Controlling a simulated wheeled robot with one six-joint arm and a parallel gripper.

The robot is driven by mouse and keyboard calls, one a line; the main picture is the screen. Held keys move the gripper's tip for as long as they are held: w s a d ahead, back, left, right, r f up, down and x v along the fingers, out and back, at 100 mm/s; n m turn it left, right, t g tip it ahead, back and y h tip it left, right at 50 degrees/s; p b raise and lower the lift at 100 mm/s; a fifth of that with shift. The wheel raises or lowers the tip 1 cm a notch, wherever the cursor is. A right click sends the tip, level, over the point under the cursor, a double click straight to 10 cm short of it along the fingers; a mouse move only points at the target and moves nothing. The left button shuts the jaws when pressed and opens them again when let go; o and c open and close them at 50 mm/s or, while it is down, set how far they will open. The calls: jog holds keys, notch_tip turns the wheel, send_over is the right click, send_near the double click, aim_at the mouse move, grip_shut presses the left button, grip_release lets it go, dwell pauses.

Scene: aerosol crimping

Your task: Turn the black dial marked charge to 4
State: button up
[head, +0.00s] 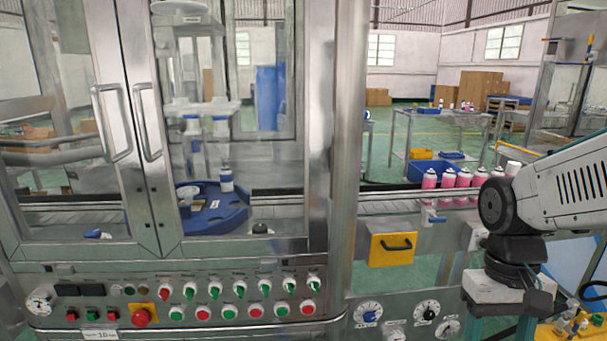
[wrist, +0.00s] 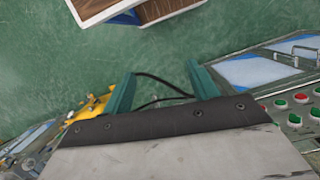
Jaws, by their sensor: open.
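The black dial (head: 427,311) sits on the lower right part of the machine's front panel in the head view, a black knob on a round white scale. Its marks are too small to read, so I cannot tell its setting.
A yellow drawer front with a black handle (head: 391,249) is above the dials. Red and green knobs and an emergency stop (head: 141,316) line the left panel. Pink cans (head: 463,181) stand on the conveyor. Yellow equipment (head: 580,328) is at lower right.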

jog(key=s+a+r+n+t, duration=0.1)
jog(key=s+a+r+t, duration=0.2)
jog(key=r, duration=0.4)
jog(key=shift+s+a+n+t, duration=0.35)
jog(key=shift+s+a, duration=0.3)
jog(key=shift+s, duration=0.5)
dwell(0.4)
